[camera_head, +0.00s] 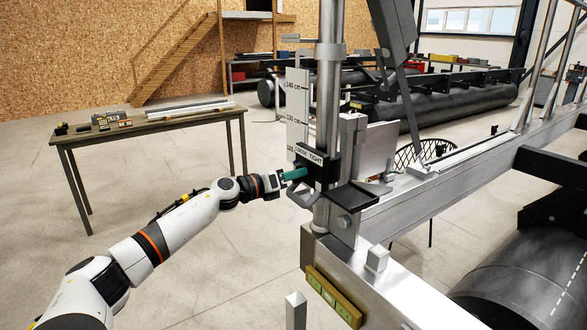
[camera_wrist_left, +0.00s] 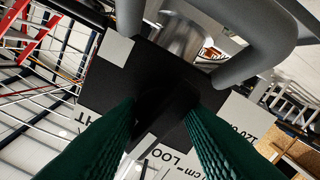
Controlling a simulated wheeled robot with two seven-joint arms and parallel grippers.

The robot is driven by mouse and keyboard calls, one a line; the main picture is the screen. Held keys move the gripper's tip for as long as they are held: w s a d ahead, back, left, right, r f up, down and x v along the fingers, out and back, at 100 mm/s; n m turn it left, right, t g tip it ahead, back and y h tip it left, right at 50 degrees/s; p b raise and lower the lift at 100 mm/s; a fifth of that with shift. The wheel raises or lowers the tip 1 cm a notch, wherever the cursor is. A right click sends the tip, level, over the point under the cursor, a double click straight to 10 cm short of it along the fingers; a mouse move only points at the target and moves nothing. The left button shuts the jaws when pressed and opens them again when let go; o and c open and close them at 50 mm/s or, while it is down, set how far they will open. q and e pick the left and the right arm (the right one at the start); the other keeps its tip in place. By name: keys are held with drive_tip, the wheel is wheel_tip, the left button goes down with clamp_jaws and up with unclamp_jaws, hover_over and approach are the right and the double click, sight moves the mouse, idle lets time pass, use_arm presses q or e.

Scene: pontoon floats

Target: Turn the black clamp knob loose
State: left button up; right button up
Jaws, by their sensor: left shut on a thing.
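The black clamp knob (camera_wrist_left: 163,100) shows as a dark shape between my green fingertips in the left wrist view. In the head view my left gripper (camera_head: 302,173) covers most of it. My left gripper is shut on the knob, and its green pads also show in the wrist view (camera_wrist_left: 160,112). The knob sits on a black clamp block (camera_head: 331,168) around the upright metal post (camera_head: 330,80). A label plate (camera_head: 309,154) above the gripper reads LOOSE and TIGHT. My right gripper is not in view.
A white height scale (camera_head: 297,105) stands beside the post. A metal beam (camera_head: 440,205) runs right from the clamp, with a yellow level (camera_head: 333,297) at its front end. Black pontoon floats (camera_head: 520,280) lie at right. A wooden table (camera_head: 150,124) stands at left; open floor lies between.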

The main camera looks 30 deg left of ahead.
use_arm(q)
drive_tip(key=n+p, duration=0.1)
drive_tip(key=n, duration=0.1)
drive_tip(key=n+p, duration=0.1)
drive_tip(key=shift+r+n+p, duration=0.25)
drive_tip(key=shift+n+p, duration=0.05)
drive_tip(key=shift+n, duration=0.1)
drive_tip(key=n+p, duration=0.2)
drive_tip(key=n, duration=0.1)
drive_tip(key=shift+n, duration=0.3)
drive_tip(key=n+p, duration=0.3)
drive_tip(key=shift+n, duration=0.4)
drive_tip(key=n+p, duration=0.2)
drive_tip(key=n, duration=0.1)
drive_tip(key=shift+n, duration=0.3)
drive_tip(key=shift+o, duration=0.2)
drive_tip(key=shift+f+n+p, duration=0.1)
drive_tip(key=shift+n+p, duration=0.2)
drive_tip(key=o, duration=1)
drive_tip(key=shift+f, duration=0.1)
